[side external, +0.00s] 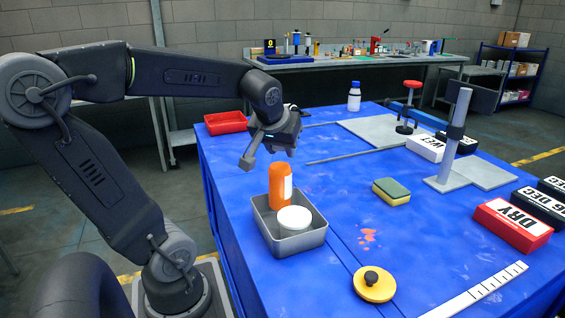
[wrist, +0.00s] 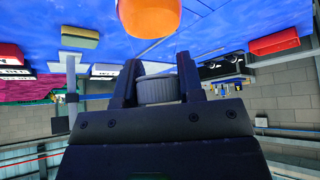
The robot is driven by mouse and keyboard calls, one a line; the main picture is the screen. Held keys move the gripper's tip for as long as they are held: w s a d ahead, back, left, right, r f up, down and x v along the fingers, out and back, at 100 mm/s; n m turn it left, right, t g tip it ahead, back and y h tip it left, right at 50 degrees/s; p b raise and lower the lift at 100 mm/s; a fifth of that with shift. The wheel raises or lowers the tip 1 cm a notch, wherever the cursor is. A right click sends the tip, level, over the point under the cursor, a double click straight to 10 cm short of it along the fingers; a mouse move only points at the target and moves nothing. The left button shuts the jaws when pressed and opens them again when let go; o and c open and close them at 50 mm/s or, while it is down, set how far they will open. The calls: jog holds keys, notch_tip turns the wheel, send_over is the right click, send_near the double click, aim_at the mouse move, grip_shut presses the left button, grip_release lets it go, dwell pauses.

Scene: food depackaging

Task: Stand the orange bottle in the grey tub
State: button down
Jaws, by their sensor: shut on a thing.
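The orange bottle (side external: 279,187), with a white label on its right side, stands upright at the back of the grey tub (side external: 290,243). Its base is hidden behind a round white thing (side external: 294,217) in the same tub. My gripper (side external: 270,148) is above the bottle and apart from it. In the wrist view my gripper (wrist: 160,66) is shut on a grey ridged cap (wrist: 158,91), which sits between the two fingers. Part of the orange bottle (wrist: 149,14) shows at the top edge of that view.
A yellow and green sponge (side external: 391,191), a yellow lid with a black knob (side external: 373,284) and a grey stand (side external: 452,145) are to the right. A red tray (side external: 226,123) is behind on the left. Labelled boxes (side external: 513,225) line the right edge. Blue table is clear around the tub.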

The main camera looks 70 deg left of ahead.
aim_at(282, 163)
jog(key=shift+w+f, duration=0.1)
jog(key=shift+f, duration=1.9)
jog(key=c, duration=0.7)
grip_release()
jog(key=shift+f, duration=0.2)
jog(key=shift+c, duration=0.2)
jog(key=shift+r, duration=0.25)
jog(key=v, duration=1.1)
jog(key=shift+r, duration=0.15)
jog(key=s+d+f+m+h, duration=0.1)
jog(key=d+f+m+h, duration=0.1)
jog(key=d+f+m, duration=0.2)
jog(key=s+d+f+m+t+h, duration=0.1)
jog(key=d+f+m, duration=0.3)
jog(key=d, duration=0.4)
jog(key=shift+s+d+f+m+h, duration=0.15)
jog(key=shift+s+d+m+h, duration=0.15)
jog(key=shift+s+m+h, duration=0.45)
